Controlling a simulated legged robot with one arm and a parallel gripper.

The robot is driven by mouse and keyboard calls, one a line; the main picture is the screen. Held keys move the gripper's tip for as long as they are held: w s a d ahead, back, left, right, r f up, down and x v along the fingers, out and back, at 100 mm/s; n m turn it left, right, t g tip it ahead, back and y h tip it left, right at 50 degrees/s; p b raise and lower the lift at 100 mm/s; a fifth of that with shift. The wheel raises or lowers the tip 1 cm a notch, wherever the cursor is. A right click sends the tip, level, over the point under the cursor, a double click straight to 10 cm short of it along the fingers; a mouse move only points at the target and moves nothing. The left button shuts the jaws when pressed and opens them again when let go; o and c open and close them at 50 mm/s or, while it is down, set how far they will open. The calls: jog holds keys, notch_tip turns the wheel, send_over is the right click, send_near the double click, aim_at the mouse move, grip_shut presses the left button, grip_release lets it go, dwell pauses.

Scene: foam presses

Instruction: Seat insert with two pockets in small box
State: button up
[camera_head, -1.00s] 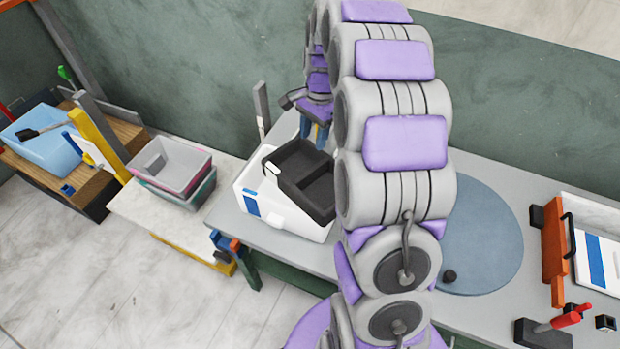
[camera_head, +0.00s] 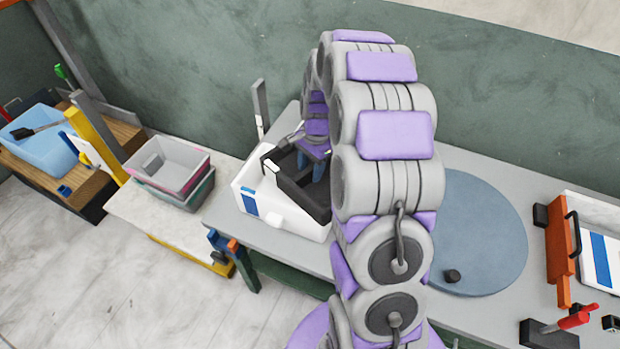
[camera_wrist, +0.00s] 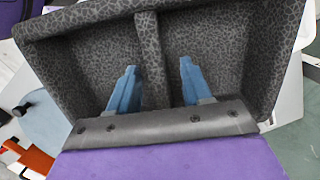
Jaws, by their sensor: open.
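The dark speckled insert with two pockets (camera_head: 299,194) sits at the top of the small white box (camera_head: 258,213) with the blue label. It looks tilted and stands proud of the box rim. In the wrist view the insert (camera_wrist: 80,65) fills most of the picture, its divider running between the pockets. My gripper (camera_head: 314,165) is open, with its blue fingers down inside the insert. In the wrist view my gripper (camera_wrist: 157,66) has one finger on each side of the divider, with gaps visible. The box's inside is hidden.
The grey table holds a blue-grey round disc (camera_head: 478,235) to the right and an orange fixture (camera_head: 560,250) beyond it. A grey upright post (camera_head: 260,108) stands behind the box. Stacked bins (camera_head: 168,168) stand on a lower surface to the left.

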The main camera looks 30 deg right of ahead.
jog(key=shift+f, duration=0.15)
jog(key=shift+c, duration=0.2)
grip_shut()
dwell(0.3)
